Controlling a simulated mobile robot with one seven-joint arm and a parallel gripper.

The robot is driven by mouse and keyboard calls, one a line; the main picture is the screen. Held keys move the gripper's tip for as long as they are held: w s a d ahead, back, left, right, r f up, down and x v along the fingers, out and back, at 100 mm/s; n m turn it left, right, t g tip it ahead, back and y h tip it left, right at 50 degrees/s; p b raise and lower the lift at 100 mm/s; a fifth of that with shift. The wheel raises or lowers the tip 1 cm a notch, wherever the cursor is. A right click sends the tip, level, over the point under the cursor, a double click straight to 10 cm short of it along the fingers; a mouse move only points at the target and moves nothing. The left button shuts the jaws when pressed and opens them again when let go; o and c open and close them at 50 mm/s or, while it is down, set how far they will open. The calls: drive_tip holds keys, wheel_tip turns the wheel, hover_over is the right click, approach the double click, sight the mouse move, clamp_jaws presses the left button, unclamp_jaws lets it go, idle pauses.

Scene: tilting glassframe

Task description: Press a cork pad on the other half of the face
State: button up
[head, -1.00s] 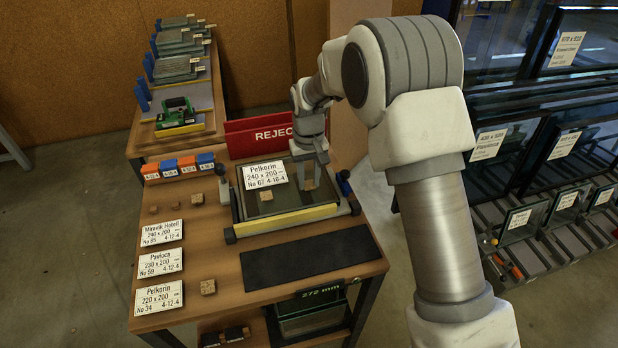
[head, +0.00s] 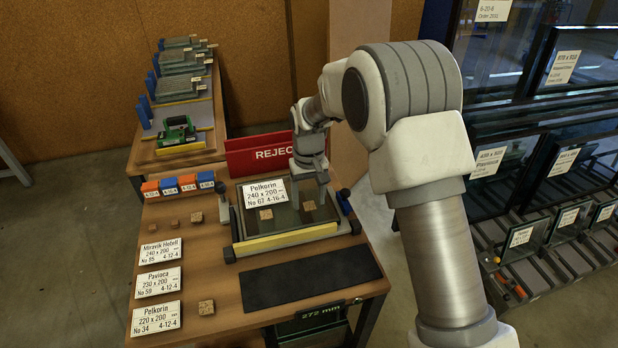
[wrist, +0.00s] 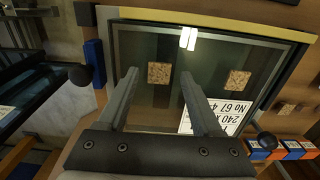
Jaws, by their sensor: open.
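The glass unit (head: 288,222) with a white Pelkorin label (head: 265,192) lies in a frame with a yellow front strip on the bench. Two square cork pads lie on its face: one on the left half (head: 266,214), beside the label, and one on the right half (head: 310,205). My gripper (head: 311,203) is over the right half, open. In the wrist view the right-half pad (wrist: 158,73) shows between the spread fingertips, with dark gaps on both sides. The left-half pad (wrist: 237,80) is outside the fingers. Fingertip height above the glass is unclear.
Several loose cork pieces (head: 206,307) lie on the bench at left, near three white label cards (head: 156,283). A red REJECT bin (head: 258,156) stands behind the frame. A black mat (head: 310,276) lies in front. Glass racks (head: 500,170) stand at right.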

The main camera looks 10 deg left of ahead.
wheel_tip(320, 180, up, 17)
drive_tip(key=p, duration=0.1)
drive_tip(key=shift+p, duration=0.35)
drive_tip(key=shift+f, duration=0.1)
drive_tip(key=c, duration=0.4)
drive_tip(key=shift+w+f+m+p, duration=0.1)
drive_tip(key=shift+f+m+p, duration=0.35)
drive_tip(key=shift+m, duration=0.35)
drive_tip(key=c, duration=0.5)
wheel_tip(320, 180, down, 6)
drive_tip(key=m+p, duration=0.3)
drive_tip(key=m, duration=0.5)
drive_tip(key=shift+r, duration=0.1)
clamp_jaws()
drive_tip(key=shift+f+m+b, duration=0.6)
drive_tip(key=shift+f+b, duration=0.3)
drive_tip(key=shift+f, duration=1.25)
drive_tip(key=shift+f+m+b, duration=0.6)
drive_tip(key=shift+f+b, duration=0.25)
drive_tip(key=shift+f, duration=1.25)
